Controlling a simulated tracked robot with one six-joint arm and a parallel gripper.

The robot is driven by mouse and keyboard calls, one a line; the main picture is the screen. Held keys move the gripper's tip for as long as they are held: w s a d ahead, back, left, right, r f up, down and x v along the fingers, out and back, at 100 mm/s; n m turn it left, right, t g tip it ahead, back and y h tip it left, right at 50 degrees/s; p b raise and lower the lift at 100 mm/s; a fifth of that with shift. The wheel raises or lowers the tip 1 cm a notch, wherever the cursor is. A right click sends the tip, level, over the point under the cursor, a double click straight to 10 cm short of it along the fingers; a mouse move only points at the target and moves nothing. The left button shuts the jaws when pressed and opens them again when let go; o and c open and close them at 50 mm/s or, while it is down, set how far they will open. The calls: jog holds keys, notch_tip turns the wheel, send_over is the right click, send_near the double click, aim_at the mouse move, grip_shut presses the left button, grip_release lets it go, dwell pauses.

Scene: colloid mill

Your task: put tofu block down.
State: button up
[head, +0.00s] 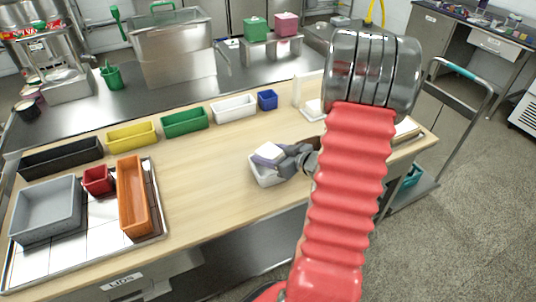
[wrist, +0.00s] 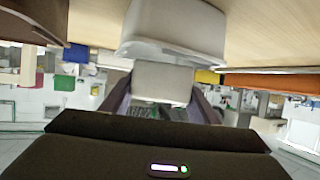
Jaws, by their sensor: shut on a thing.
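The tofu block (head: 271,151) is a small white block held in my gripper (head: 268,155) in the head view. In the wrist view the pale block (wrist: 163,83) sits between the two dark fingers of my gripper (wrist: 162,98). A small white container (head: 264,178) stands on the wooden worktop (head: 205,190) directly below the gripper in the head view. It also shows close by in the wrist view (wrist: 175,30), which looks upside down. The gripper and block hide part of the container's opening, and I cannot tell whether the block touches it.
A row of yellow (head: 131,135), green (head: 184,122), white (head: 234,107) and blue (head: 267,99) bins lines the worktop's back. A tiled tray (head: 152,225) with grey, red and orange bins lies left. The worktop between the tray and the white container is clear.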

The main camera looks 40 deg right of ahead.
jog(key=shift+f, duration=0.75)
jog(key=o, duration=0.8)
jog(key=shift+s+a+f, duration=0.1)
jog(key=shift+f, duration=0.05)
jog(key=shift+a, duration=0.1)
jog(key=shift+r, duration=0.45)
jog(key=v, duration=1.2)
jog(key=shift+r, duration=0.3)
jog(key=shift+d, duration=0.25)
